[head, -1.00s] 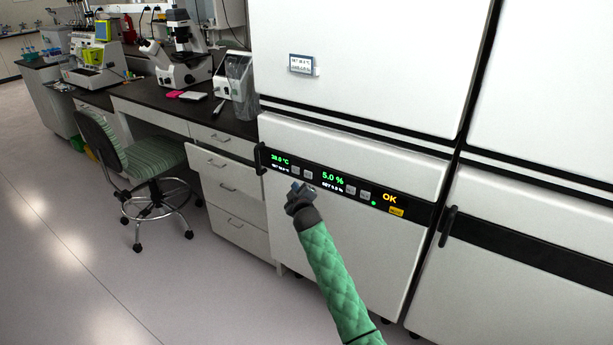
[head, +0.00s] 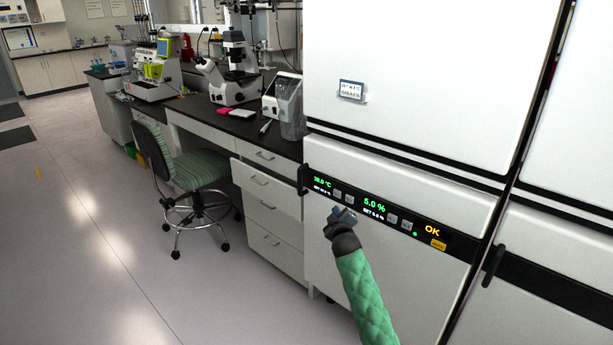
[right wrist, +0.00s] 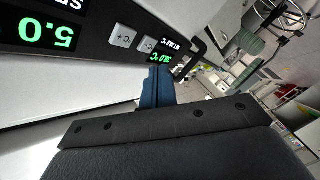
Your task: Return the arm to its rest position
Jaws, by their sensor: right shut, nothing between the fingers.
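My right gripper (head: 343,213) is at the end of my green-sleeved arm, in front of the lower incubator door. It is shut and empty, just below the black control panel (head: 404,221). The panel shows green temperature and "5.0 %" readouts and a yellow "OK". In the right wrist view the shut fingers (right wrist: 157,88) point toward the panel, with its buttons (right wrist: 124,36) close by. I cannot tell whether the fingers touch the panel. My left gripper is not in view.
White incubators (head: 425,70) fill the right side. A black door handle (head: 303,179) sticks out at the panel's left end. A bench (head: 238,126) with a microscope (head: 232,75) stands to the left, with a striped chair (head: 190,170) before it. The floor at left is clear.

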